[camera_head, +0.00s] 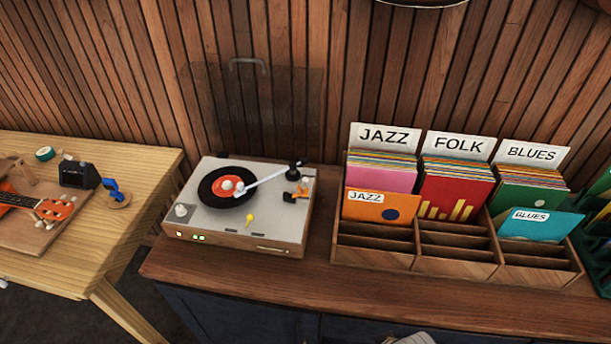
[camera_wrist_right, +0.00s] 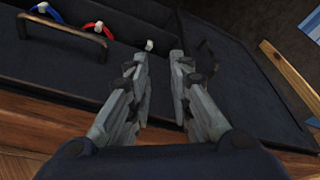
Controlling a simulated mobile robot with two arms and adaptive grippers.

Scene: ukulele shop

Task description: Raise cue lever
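A record player (camera_head: 245,225) with a light top and wooden sides stands on the dark wooden counter. A black record with a red label (camera_head: 216,187) lies on its platter. The white tonearm (camera_head: 262,180) reaches from its dark pivot at the back right, with its head over the label area. A small orange part (camera_head: 298,194) beside the pivot may be the cue lever; its position is too small to tell. My right gripper (camera_wrist_right: 160,54) is open and empty, low by the cabinet, away from the player. My left gripper is not seen.
A clear raised lid (camera_head: 255,105) stands behind the player. A wooden record crate (camera_head: 455,262) with JAZZ, FOLK and BLUES dividers is to the right. A light wooden table (camera_head: 95,255) with a ukulele (camera_head: 45,213) is left. A cabinet handle (camera_wrist_right: 62,30) is near my right gripper.

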